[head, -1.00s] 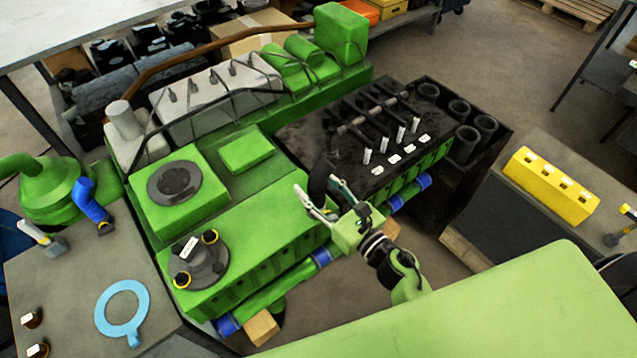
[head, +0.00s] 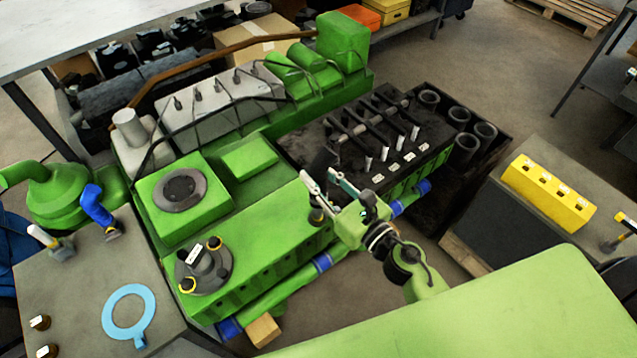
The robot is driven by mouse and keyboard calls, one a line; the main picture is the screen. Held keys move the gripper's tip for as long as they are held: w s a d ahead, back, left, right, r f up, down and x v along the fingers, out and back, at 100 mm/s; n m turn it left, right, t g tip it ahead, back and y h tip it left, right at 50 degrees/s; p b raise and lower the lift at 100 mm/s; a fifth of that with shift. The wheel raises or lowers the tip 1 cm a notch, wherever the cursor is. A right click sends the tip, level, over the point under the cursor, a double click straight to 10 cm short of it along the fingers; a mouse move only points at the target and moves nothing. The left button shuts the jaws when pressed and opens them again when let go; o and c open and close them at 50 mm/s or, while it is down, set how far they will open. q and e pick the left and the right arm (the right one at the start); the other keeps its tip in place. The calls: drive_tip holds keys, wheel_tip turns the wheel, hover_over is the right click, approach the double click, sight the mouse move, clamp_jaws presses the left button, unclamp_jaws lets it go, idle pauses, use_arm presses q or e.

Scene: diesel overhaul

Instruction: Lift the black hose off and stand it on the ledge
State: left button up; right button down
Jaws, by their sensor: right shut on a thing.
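My right gripper (head: 326,183) is over the inner edge of the green engine block (head: 265,240), beside the dark cylinder head. It is shut on the black hose (head: 323,160), whose upper part shows above the fingers. A dark round end below the fingers, by the block's edge, seems to be the hose's lower end. The fingers hide its middle, and I cannot tell whether it still touches the engine. A grey ledge-like top (head: 75,285) is at the left, with a blue elbow hose (head: 97,207) standing on it. My left gripper is out of view.
A light blue ring gasket (head: 128,312) lies on the grey top. A capped grey housing (head: 204,268) sits on the block. The dark head carries several white-tagged parts. A yellow block (head: 548,192) is on the right bench. Open floor lies between.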

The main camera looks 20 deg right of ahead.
sight(318, 162)
wheel_tip(318, 162, up, 3)
drive_tip(key=shift+r+p, duration=0.15)
drive_tip(key=shift+p, duration=0.6)
drive_tip(key=shift+r+p, duration=0.75)
drive_tip(key=shift+r, duration=0.1)
drive_tip(key=shift+r, duration=0.1)
wheel_tip(318, 162, up, 3)
drive_tip(key=p, duration=0.3)
drive_tip(key=shift+f, duration=0.2)
